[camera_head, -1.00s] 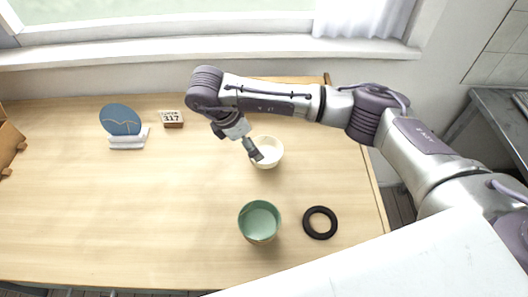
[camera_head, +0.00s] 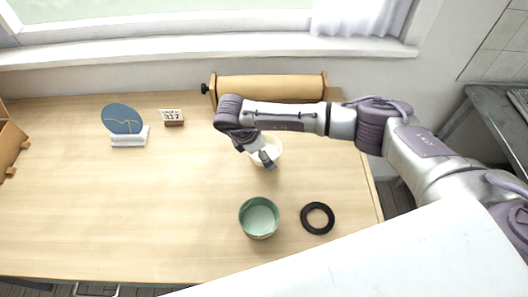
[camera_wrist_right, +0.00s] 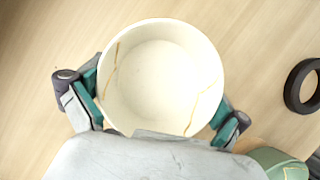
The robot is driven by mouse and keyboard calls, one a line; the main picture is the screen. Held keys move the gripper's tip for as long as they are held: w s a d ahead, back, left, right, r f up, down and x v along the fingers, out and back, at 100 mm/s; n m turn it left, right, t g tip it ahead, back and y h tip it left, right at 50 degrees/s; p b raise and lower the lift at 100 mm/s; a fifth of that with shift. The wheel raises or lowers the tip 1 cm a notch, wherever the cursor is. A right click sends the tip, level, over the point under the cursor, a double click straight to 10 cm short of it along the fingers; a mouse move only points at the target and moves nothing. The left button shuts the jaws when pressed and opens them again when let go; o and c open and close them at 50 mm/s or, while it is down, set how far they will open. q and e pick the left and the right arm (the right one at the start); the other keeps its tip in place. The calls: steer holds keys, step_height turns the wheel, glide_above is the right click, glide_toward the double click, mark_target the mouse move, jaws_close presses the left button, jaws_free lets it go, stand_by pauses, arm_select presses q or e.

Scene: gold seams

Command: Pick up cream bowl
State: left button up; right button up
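The cream bowl (camera_head: 275,146) stands on the wooden table, partly hidden behind my right gripper (camera_head: 268,160) in the head view. In the right wrist view the cream bowl (camera_wrist_right: 160,75) fills the middle, empty, with thin gold seams on its inner wall. The two fingers of my right gripper (camera_wrist_right: 157,110) are spread wide, one on each side of the bowl, and pass partly under its rim. I cannot tell whether the pads touch the wall. My left gripper is not in view.
A green bowl (camera_head: 259,217) and a black ring (camera_head: 317,218) lie nearer the front. A brown roll (camera_head: 270,88) lies at the back edge. A blue disc on a stand (camera_head: 123,120) and a small calendar block (camera_head: 172,117) are at the back left. The left table surface is clear.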

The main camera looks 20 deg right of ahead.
steer(key=c, duration=0.9)
steer(key=shift+r, duration=0.1)
